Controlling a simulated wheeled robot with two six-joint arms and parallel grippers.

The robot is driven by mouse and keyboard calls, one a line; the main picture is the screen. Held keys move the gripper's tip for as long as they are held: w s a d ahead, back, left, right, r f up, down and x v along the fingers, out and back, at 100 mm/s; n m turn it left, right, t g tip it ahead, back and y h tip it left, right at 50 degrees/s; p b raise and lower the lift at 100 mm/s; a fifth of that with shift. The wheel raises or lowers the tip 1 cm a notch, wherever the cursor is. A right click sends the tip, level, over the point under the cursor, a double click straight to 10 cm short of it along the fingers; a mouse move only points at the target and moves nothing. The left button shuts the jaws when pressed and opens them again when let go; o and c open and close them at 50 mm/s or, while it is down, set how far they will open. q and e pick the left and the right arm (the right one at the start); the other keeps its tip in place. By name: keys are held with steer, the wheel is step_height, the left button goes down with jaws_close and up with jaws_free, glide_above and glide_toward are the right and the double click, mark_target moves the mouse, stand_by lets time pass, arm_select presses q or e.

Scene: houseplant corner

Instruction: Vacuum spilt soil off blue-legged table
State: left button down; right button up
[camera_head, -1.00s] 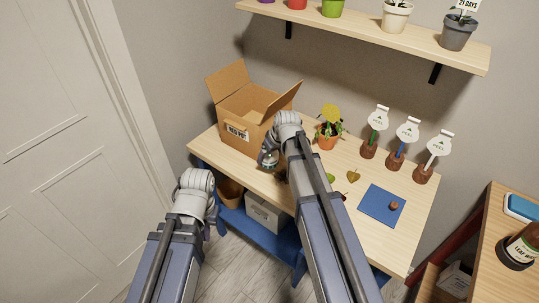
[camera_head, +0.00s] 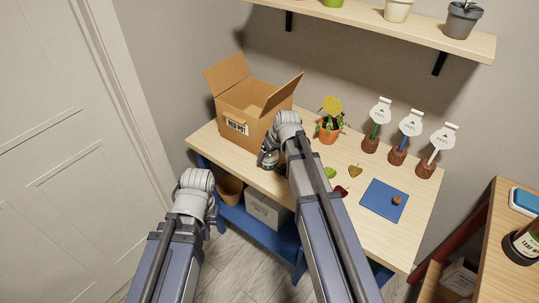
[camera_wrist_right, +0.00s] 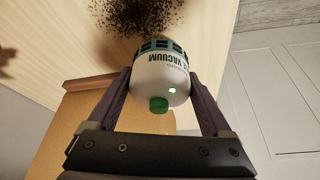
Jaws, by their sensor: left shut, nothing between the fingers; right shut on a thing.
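The blue-legged table (camera_head: 415,205) has a pale wood top. My right gripper (camera_wrist_right: 160,80) is shut on a small white and teal hand vacuum with a green button (camera_wrist_right: 160,72); the vacuum also shows in the head view (camera_head: 268,161), near the table's front left edge. In the right wrist view, dark spilt soil (camera_wrist_right: 145,14) lies on the wood just beyond the vacuum's teal end. The soil is hidden by my arm in the head view. My left gripper (camera_head: 212,218) is empty, left of the table and mostly hidden behind its wrist.
An open cardboard box (camera_head: 250,105) labelled "RED POT" stands close behind the vacuum. A potted yellow flower (camera_head: 330,120), loose leaves (camera_head: 355,171) and a blue mat (camera_head: 383,201) lie further right. Several signs on brown bases line the back. A wall shelf (camera_head: 390,25) hangs above.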

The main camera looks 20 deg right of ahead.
steer(key=shift+f+b, duration=0.95)
steer(key=shift+f, duration=0.05)
steer(key=shift+s+d+r, duration=0.1)
steer(key=shift+s+d, duration=0.5)
steer(key=shift+s, duration=0.2)
steer(key=shift+s+d+r, duration=0.1)
steer(key=shift+s+d, duration=0.45)
steer(key=shift+s, duration=0.2)
steer(key=shift+s+d+f, duration=0.1)
steer(key=shift+s+d, duration=0.7)
steer(key=shift+s, duration=0.2)
steer(key=shift+s+d+f, duration=0.1)
steer(key=shift+s+d, duration=0.65)
steer(key=shift+s, duration=0.3)
steer(key=shift+s+d+f, duration=0.1)
steer(key=shift+s+d, duration=0.7)
steer(key=shift+s, duration=0.2)
steer(key=shift+w+d+r, duration=0.1)
steer(key=shift+w+d, duration=0.5)
steer(key=shift+d, duration=0.2)
steer(key=shift+w+a+r, duration=0.15)
steer(key=shift+w+a, duration=1.15)
steer(key=shift+w, duration=0.25)
steer(key=shift+w+a, duration=1.2)
steer(key=shift+w, duration=0.3)
